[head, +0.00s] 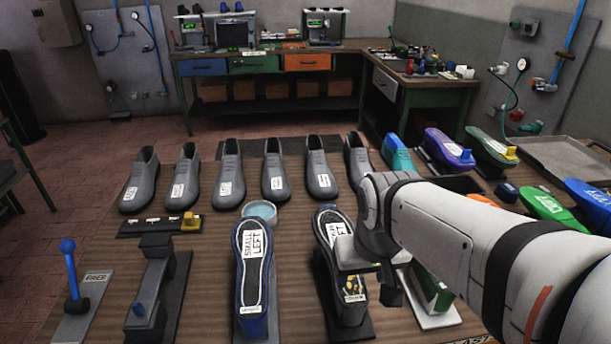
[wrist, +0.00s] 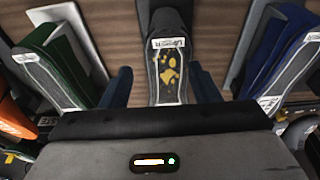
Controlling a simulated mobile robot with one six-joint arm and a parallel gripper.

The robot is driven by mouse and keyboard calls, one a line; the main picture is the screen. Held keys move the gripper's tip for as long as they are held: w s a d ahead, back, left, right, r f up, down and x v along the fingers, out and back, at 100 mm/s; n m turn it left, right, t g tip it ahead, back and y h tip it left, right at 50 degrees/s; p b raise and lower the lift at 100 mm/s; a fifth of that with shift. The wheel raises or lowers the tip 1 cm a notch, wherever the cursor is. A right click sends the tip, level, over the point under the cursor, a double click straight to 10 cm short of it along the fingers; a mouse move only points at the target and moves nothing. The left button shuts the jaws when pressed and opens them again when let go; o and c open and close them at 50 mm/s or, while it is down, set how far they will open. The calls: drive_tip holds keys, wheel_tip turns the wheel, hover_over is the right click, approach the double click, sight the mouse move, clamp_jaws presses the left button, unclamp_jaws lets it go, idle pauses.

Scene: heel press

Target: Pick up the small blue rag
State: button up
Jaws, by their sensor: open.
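I cannot make out a blue rag for certain in either view. A small dark blue lump (head: 506,192) lies on the table at the right in the head view; I cannot tell if it is cloth. My gripper (wrist: 163,88) is open in the wrist view, its two dark fingers apart. A grey shoe sole with yellow patches (wrist: 170,68) shows between and beyond them, and no held thing is visible. In the head view the arm's end partly hides this upturned shoe (head: 330,226), and the fingertips are hard to make out.
A blue shoe form labelled SMALL LEFT (head: 253,262) stands left of the patched sole, with a pale blue round dish (head: 259,211) behind it. Grey shoes (head: 274,172) line the back. A blue-knobbed lever (head: 70,275) stands at left. Bare table (head: 215,300) shows between stands.

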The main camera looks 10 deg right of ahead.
drive_tip(key=o, duration=0.3)
drive_tip(key=w, duration=0.3)
drive_tip(key=w+r, duration=0.1)
drive_tip(key=w, duration=0.3)
drive_tip(key=w+r+p, duration=0.1)
drive_tip(key=w, duration=0.2)
drive_tip(key=shift+w+d, duration=0.2)
drive_tip(key=shift+w, duration=0.2)
drive_tip(key=shift+g, duration=0.4)
drive_tip(key=w+f, duration=0.2)
drive_tip(key=w, duration=0.4)
drive_tip(key=w+f+p, duration=0.1)
drive_tip(key=w+f, duration=0.1)
drive_tip(key=w, duration=0.5)
drive_tip(key=w+f+p, duration=0.1)
drive_tip(key=w+f, duration=0.1)
drive_tip(key=w, duration=0.4)
drive_tip(key=shift+w+f, duration=0.15)
drive_tip(key=shift+w, duration=0.05)
drive_tip(key=shift+w+f+p, duration=0.3)
drive_tip(key=shift+f, duration=1)
drive_tip(key=shift+w+f+p, duration=0.25)
drive_tip(key=shift+f, duration=1.05)
drive_tip(key=shift+w+f+p, duration=0.3)
drive_tip(key=shift+f, duration=1)
